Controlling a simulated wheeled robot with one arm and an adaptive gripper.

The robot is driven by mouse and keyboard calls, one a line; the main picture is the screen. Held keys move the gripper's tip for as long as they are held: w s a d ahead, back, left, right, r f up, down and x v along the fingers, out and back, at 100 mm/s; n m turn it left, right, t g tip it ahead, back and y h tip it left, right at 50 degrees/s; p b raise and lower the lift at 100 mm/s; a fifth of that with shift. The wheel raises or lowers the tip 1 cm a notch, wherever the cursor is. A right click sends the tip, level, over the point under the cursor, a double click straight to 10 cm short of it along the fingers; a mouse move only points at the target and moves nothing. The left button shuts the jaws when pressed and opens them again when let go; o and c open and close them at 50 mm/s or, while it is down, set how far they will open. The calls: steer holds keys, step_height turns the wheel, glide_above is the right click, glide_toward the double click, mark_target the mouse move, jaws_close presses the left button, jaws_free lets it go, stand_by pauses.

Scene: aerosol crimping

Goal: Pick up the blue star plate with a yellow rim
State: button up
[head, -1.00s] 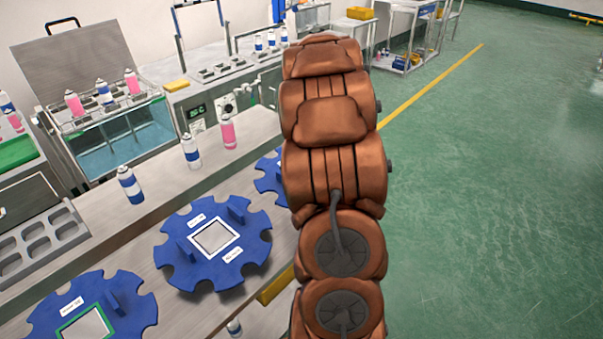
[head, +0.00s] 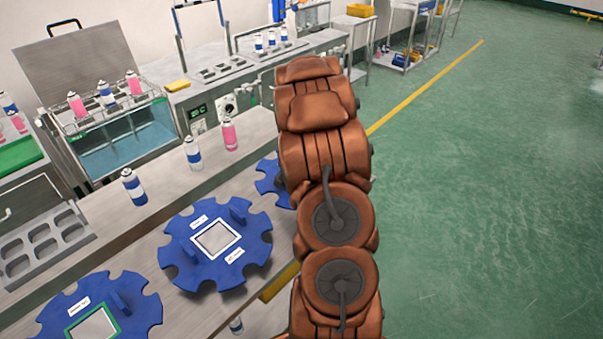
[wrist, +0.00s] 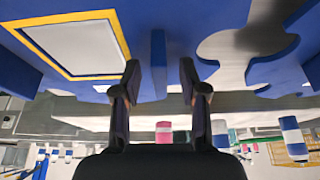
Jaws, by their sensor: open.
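The blue star plate with a yellow rim (wrist: 190,22) fills the top of the wrist view, which looks upside down. Its yellow rim frames a pale square panel (wrist: 75,45). A blue upright fin (wrist: 158,62) on the plate appears between my fingertips. My gripper (wrist: 160,74) is open, one finger on each side of the fin, with visible gaps. In the head view a partly hidden blue plate (head: 268,182) lies beside my arm; its rim is covered there. My arm hides the gripper in that view.
A white-rimmed blue plate (head: 205,265) and a green-rimmed blue plate (head: 62,312) lie on the metal bench (head: 150,222). Spray cans stand along it, including a pink one (head: 229,134). A water bath (head: 125,140) is behind. Green floor at right is open.

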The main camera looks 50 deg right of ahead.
jaws_close()
stand_by(0.3)
stand_by(0.4)
